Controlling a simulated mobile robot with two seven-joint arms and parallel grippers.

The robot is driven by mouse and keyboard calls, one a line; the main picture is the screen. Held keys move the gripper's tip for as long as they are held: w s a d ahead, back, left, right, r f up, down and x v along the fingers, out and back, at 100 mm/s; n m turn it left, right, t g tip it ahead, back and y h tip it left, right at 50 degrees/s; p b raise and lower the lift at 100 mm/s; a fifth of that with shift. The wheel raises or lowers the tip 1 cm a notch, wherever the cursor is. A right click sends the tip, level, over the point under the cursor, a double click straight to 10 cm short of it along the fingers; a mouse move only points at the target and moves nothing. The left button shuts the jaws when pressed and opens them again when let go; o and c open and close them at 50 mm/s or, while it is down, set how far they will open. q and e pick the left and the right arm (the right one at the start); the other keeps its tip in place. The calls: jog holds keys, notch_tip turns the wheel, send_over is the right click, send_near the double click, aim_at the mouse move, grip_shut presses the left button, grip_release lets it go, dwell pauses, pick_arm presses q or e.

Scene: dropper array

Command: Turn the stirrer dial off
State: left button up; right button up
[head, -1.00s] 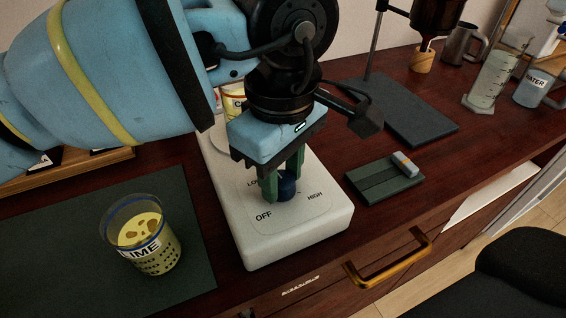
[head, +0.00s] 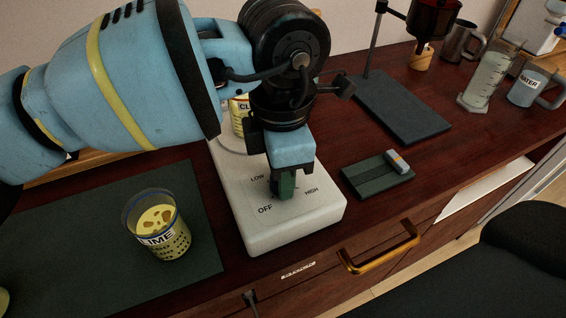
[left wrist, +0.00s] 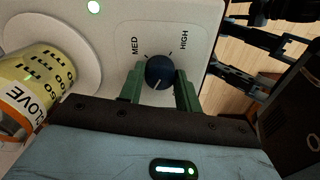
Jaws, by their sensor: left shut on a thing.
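The stirrer is a white box (head: 262,232) with a dial panel on its front part, marked OFF, LOW and HIGH in the head view. The dark blue dial (left wrist: 160,72) shows in the left wrist view, with a pale pointer line directed down toward my gripper. My left gripper (head: 284,190) points down over the panel. In the left wrist view its green fingers (left wrist: 159,88) are on either side of the dial, shut on it. In the head view the fingers mostly hide the dial. I cannot tell which mark the pointer meets. My right gripper is not clearly seen.
A yellow clove beaker (left wrist: 32,90) stands on the stirrer's round plate (left wrist: 75,35). A lime beaker (head: 158,228) stands on the dark mat (head: 60,245) at left. A small green tray (head: 375,180) lies to the right. A brass drawer handle (head: 380,255) is in front.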

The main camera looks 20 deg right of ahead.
pick_arm(q)
jog(key=shift+r+n+p, duration=0.15)
jog(key=shift+n+p, duration=0.2)
jog(key=shift+n, duration=0.55)
jog(key=n+p, duration=0.2)
jog(key=n, duration=0.2)
jog(key=shift+n, duration=0.3)
jog(key=n+p, duration=0.2)
jog(key=n, duration=0.1)
jog(key=shift+n, duration=0.6)
jog(key=shift+p, duration=0.3)
pick_arm(e)
jog(key=shift+t, duration=0.4)
jog(key=r, duration=0.2)
jog(key=w+r, duration=0.2)
jog(key=r, duration=0.1)
jog(key=shift+r, duration=0.3)
pick_arm(q)
jog(key=shift+n, duration=0.3)
pick_arm(e)
jog(key=shift+s+d, duration=0.1)
pick_arm(q)
jog(key=o, duration=0.8)
jog(key=shift+o, duration=0.8)
